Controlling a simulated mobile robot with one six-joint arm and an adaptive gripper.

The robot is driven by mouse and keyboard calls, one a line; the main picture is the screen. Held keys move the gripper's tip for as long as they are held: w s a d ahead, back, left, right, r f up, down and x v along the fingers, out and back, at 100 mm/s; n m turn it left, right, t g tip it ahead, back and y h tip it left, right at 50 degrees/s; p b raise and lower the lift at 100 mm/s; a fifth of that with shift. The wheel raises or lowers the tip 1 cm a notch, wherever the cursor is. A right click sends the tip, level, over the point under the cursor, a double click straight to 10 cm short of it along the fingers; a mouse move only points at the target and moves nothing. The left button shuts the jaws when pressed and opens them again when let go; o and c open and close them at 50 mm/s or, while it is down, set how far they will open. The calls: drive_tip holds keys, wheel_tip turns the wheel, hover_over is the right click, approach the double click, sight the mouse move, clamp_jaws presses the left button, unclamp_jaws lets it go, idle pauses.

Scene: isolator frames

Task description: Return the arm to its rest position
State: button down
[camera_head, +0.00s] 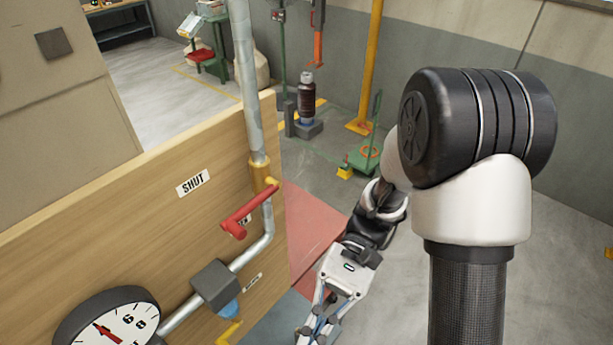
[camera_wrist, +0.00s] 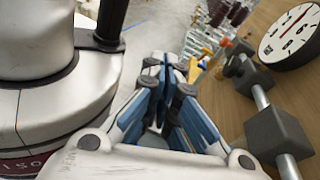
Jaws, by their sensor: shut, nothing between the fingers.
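My gripper (camera_wrist: 166,68) points away from the camera in the wrist view, with its blue-sided fingers together and nothing between them. In the head view its white body (camera_head: 345,278) is low in the centre, to the right of the wooden panel (camera_head: 120,235), and the fingertips are cut off by the bottom edge. My arm folds down from the black and white joint (camera_head: 475,125) at the right.
The panel carries a pipe (camera_head: 243,70), a "SHUT" label (camera_head: 192,183), a grey block (camera_head: 214,286) and a gauge (camera_head: 112,322); the gauge (camera_wrist: 292,32) also shows in the wrist view. A dark bottle (camera_head: 306,100) stands behind. Grey floor (camera_head: 565,270) at the right is clear.

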drive_tip(key=w+d+f+n+t+h+b, duration=0.1)
drive_tip(key=d+t+h+b, duration=0.3)
drive_tip(key=t, duration=0.5)
drive_tip(key=w+d+f+n+t+h+b, duration=0.2)
drive_tip(key=w+d+n+t+h+b, duration=0.1)
drive_tip(key=d+t+b, duration=0.4)
drive_tip(key=shift+w+d+f+t+h, duration=0.3)
drive_tip(key=shift+d+t+h, duration=0.1)
drive_tip(key=shift+d+t, duration=0.8)
drive_tip(key=shift+s+a, duration=0.1)
drive_tip(key=shift+a, duration=0.05)
